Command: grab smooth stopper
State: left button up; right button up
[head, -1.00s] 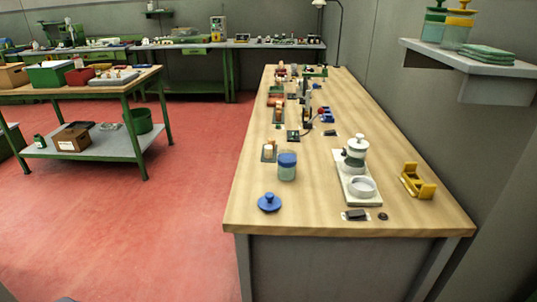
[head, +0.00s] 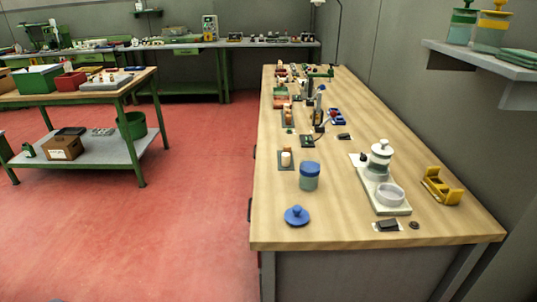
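Small pale stopper-like pieces (head: 286,159) stand on a dark little tray at the left side of the long wooden workbench (head: 340,228). Orange-brown pieces (head: 288,116) stand on another small tray farther back. They are too small to tell which is the smooth stopper. Neither of my grippers shows in the head view.
A blue-lidded jar (head: 309,176) and a blue knobbed lid (head: 297,215) are near the bench's front left. A white device (head: 388,209) and a yellow holder (head: 441,186) are at the right. A green-legged cart (head: 141,158) stands left; red floor between is clear.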

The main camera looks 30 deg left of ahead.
aim_at(286, 156)
jog(key=j+z, duration=0.15)
jog(key=j, duration=0.7)
jog(key=j+z, duration=0.15)
jog(key=j, duration=0.7)
jog(key=k+j+z, duration=0.1)
jog(key=j, duration=0.7)
jog(key=i+j+z, duration=0.1)
jog(key=j, duration=0.35)
jog(key=i+j, duration=0.15)
jog(key=j, duration=0.35)
jog(key=i+j+z, duration=0.15)
jog(key=j, duration=0.3)
jog(key=j+z, duration=0.1)
jog(key=j, duration=0.35)
jog(key=i+j, duration=0.15)
jog(key=j, duration=0.35)
jog(key=z, duration=0.05)
